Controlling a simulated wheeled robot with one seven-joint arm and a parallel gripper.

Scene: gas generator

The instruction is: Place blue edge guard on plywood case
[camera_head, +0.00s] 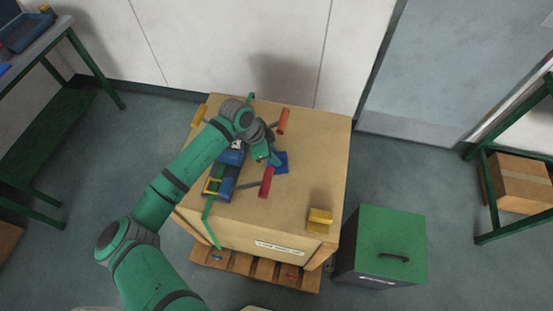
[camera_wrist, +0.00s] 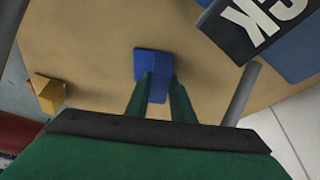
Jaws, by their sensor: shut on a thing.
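The plywood case (camera_head: 285,215) is a large tan box in the middle of the head view. The blue edge guard (camera_head: 281,162) is a small blue angled piece over the case top, right of the blue machine. My gripper (camera_head: 272,158) reaches down to it from above. In the wrist view the blue edge guard (camera_wrist: 152,63) sits between the two green fingertips of my gripper (camera_wrist: 158,88), which are shut on it. I cannot tell whether the guard touches the case top. Its lower part is hidden by the fingers.
A blue machine (camera_head: 224,182) with red and orange handle grips and a green strap (camera_head: 208,222) occupies the left of the top. A yellow edge guard (camera_head: 319,218) sits at the front right edge. A green box (camera_head: 385,245) stands right of the case. The right top is mostly clear.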

